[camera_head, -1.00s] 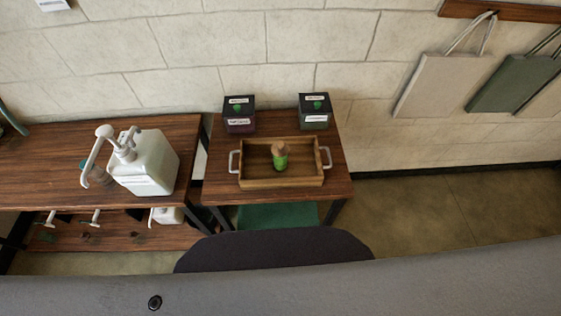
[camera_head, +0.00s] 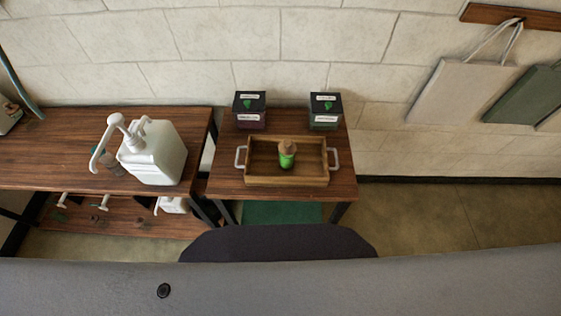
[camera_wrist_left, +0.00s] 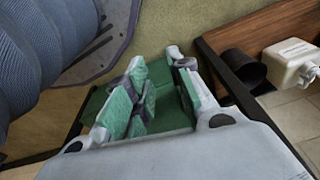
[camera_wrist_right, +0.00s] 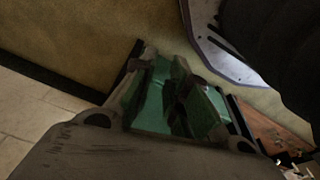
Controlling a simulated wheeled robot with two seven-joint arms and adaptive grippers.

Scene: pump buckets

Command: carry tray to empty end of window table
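The wooden tray (camera_head: 262,181) has a light handle at each end and rests flat on a small wooden table (camera_head: 342,189). A small green bottle with a brown top (camera_head: 287,157) stands inside it. Neither gripper shows in the head view. My left gripper (camera_wrist_left: 160,72) has green-padded fingers standing apart with nothing between them in the left wrist view. My right gripper (camera_wrist_right: 165,75) also has its fingers apart and empty in the right wrist view. Both hang low over a green surface, away from the tray.
Two dark labelled boxes (camera_head: 250,110) (camera_head: 325,111) stand behind the tray. A longer table (camera_head: 50,150) at left carries a large white pump container (camera_head: 158,155), with more pumps on its lower shelf. Bags (camera_head: 458,90) hang at right. Floor at right is clear.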

